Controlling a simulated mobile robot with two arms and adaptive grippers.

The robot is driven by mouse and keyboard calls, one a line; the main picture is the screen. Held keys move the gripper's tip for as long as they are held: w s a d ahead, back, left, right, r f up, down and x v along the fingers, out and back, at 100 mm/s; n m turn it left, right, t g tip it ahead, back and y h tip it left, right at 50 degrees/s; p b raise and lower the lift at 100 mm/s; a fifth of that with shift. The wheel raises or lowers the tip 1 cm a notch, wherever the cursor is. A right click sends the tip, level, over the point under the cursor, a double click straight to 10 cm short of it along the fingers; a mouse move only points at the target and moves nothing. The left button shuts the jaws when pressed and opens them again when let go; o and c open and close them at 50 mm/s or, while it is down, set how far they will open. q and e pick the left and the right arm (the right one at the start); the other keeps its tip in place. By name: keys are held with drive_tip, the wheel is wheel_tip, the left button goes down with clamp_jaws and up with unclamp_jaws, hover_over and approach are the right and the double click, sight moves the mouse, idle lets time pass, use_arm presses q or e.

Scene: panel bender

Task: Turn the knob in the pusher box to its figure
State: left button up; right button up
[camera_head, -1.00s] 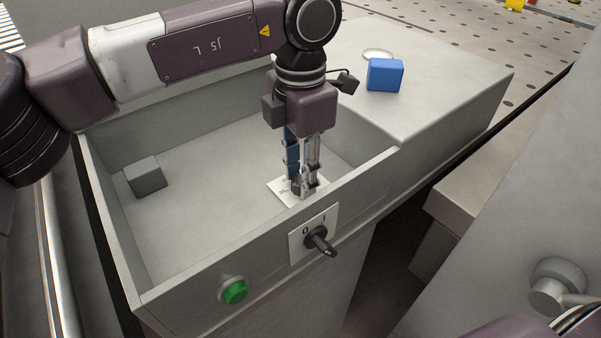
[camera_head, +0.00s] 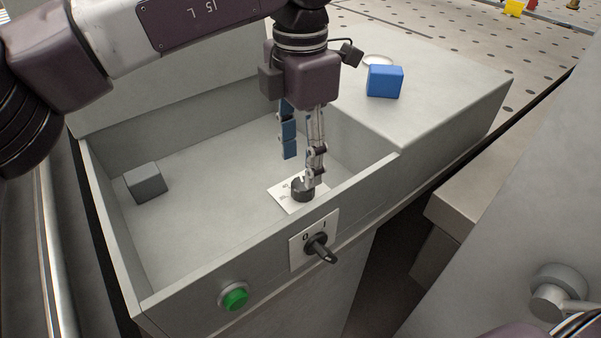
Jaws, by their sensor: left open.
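The knob (camera_head: 301,191) is a small dark round cap on a white printed plate (camera_head: 283,197), on the floor of the grey pusher box (camera_head: 218,251) near its front wall. The figures on the plate are too small to read. My left gripper (camera_head: 302,169) points down into the box from above. Its fingers are apart and empty. The right-hand finger is right at the knob and overlaps it in the picture; I cannot tell whether they touch. The blue-padded finger is behind and to the left, clear of the knob. My right gripper is not in view.
A grey block (camera_head: 147,182) lies in the box at left. The front wall carries a black rotary switch (camera_head: 319,247) marked 0 and I, and a green button (camera_head: 235,298). A blue block (camera_head: 385,81) and a pale ring (camera_head: 378,60) lie on the top surface at right.

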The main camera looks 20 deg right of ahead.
sight(301, 184)
use_arm(q)
wheel_tip(301, 184, up, 7)
idle(0.3)
idle(0.4)
